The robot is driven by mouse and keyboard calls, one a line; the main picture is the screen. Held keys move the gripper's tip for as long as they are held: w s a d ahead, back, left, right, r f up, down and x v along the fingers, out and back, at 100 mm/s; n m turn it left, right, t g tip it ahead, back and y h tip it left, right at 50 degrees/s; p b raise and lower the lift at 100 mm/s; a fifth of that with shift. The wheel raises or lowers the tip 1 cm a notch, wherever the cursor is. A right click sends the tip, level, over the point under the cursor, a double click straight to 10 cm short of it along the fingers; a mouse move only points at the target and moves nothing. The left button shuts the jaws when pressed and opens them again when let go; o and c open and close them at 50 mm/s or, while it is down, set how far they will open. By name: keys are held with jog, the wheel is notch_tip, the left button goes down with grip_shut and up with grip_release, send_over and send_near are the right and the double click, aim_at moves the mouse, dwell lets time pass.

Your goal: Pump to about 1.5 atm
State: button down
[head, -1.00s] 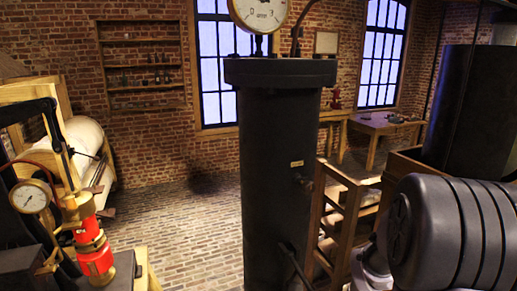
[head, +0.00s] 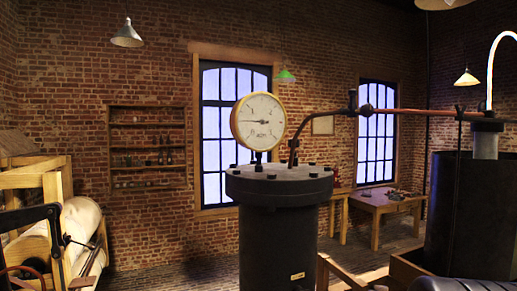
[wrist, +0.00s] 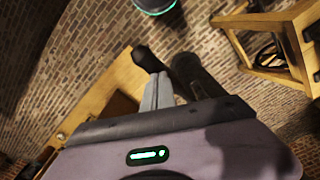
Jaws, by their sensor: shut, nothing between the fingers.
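A round white pressure gauge (head: 258,121) with a brass rim stands above the flanged lid of a tall dark cylinder (head: 275,240) in the head view. Its needle points to the left, nearly level; the scale figures are too small to read. A copper pipe (head: 400,109) rises from the lid and runs right. Part of a black-framed device (head: 32,215) shows at the lower left edge; its lower body is out of view. My gripper (wrist: 160,80) shows in the wrist view, shut and empty, above the floor and a wooden piece.
A large dark jar (head: 475,215) stands at the right. A wooden table (head: 385,203) is by the far window. A white roll in a wooden frame (head: 55,185) stands at the left. In the wrist view, a wooden stand (wrist: 265,22) is at upper right, with brick floor around it.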

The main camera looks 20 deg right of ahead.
notch_tip(320, 180, down, 13)
jog(key=b, duration=1.1)
notch_tip(320, 180, up, 15)
jog(key=p, duration=1.2)
jog(key=shift+f+p, duration=0.1)
jog(key=shift+p, duration=0.2)
jog(key=shift+f+b, duration=0.35)
jog(key=shift+f, duration=0.1)
notch_tip(320, 180, down, 14)
jog(key=b, duration=1.3)
notch_tip(320, 180, up, 15)
jog(key=p, duration=1.3)
jog(key=shift+f, duration=0.3)
jog(key=shift+f+b, duration=0.1)
jog(key=shift+b, duration=0.2)
